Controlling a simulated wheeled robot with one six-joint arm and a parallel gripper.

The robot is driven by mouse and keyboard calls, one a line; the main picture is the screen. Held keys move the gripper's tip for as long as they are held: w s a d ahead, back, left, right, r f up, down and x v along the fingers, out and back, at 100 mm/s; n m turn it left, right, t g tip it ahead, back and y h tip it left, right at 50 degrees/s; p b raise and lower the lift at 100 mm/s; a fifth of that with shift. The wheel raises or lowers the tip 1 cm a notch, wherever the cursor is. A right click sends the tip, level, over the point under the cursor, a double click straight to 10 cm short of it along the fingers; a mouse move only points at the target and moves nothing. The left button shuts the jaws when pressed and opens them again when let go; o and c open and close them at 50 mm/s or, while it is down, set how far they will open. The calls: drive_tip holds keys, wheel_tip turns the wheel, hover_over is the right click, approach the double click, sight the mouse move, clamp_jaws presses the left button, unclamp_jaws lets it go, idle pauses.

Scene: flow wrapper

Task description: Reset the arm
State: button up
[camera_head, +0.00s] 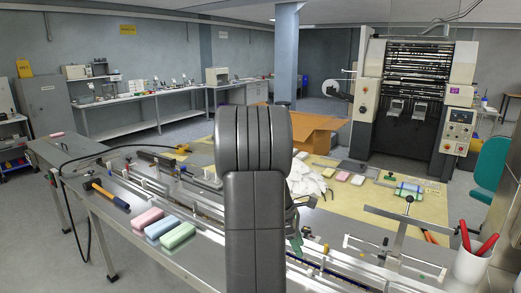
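My arm (253,190) stands upright in the middle of the head view, dark grey, with a rounded joint at the top. It covers the centre of the metal machine table. A small dark part (293,216) shows just right of the arm's lower link, which may be a bit of my gripper. The gripper's fingertips are hidden behind the arm, so I cannot tell whether they are open or hold anything. A green piece (297,243) shows just below that part.
Pink (147,218), blue (161,227) and green (177,236) blocks lie in a row on the table's left part, near a hammer (106,195). A white cup (472,265) with red-handled tools stands at the right edge. White cloth (307,180) and an open cardboard box (297,128) are behind.

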sight(309, 271)
drive_tip(key=x, duration=0.9)
drive_tip(key=shift+d+f, duration=0.1)
drive_tip(key=shift+f, duration=0.25)
